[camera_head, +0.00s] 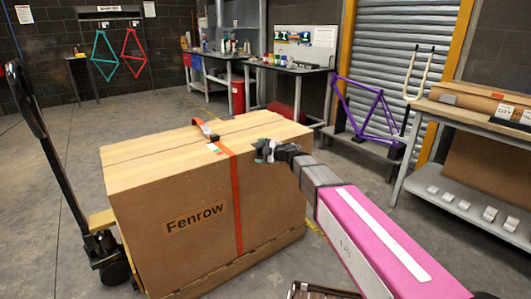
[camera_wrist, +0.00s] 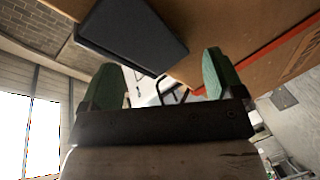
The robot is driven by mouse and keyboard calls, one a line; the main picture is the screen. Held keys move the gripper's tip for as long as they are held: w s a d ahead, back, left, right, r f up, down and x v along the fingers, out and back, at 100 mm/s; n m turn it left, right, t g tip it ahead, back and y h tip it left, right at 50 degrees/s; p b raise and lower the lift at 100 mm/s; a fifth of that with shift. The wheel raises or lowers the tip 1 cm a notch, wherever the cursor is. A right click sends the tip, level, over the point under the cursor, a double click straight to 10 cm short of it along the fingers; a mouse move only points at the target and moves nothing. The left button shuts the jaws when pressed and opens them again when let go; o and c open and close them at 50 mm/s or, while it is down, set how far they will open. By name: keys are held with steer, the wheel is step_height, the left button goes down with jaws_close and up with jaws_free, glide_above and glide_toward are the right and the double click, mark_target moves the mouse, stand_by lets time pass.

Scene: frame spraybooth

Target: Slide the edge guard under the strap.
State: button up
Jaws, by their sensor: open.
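A large cardboard carton marked Fenrow (camera_head: 180,220) stands with an orange-red strap (camera_head: 236,200) running over its top and down its front. The strap also crosses the carton in the wrist view (camera_wrist: 262,60). My gripper (camera_head: 264,150) is at the carton's top edge, right of the strap. In the wrist view its two green fingers (camera_wrist: 168,82) are spread apart. A dark grey flat piece, seemingly the edge guard (camera_wrist: 135,35), lies against the carton just beyond the fingertips, left of the strap there. In the head view my gripper mostly hides it.
A dark buckle (camera_head: 206,131) sits on the strap on top. A pallet jack (camera_head: 45,150) stands at the left. A workbench (camera_head: 470,118) with parcels is at the right, and a purple bicycle frame (camera_head: 365,118) stands behind. Open floor lies behind the carton.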

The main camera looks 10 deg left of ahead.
mark_target(238, 156)
steer(key=c, duration=0.9)
steer(key=o, duration=0.3)
steer(key=shift+c, duration=0.9)
steer(key=shift+s+a, duration=0.1)
steer(key=shift+a, duration=0.05)
steer(key=shift+s+a, duration=1.6)
steer(key=shift+s, duration=0.25)
steer(key=shift+s+a, duration=1.55)
steer(key=shift+s, duration=0.3)
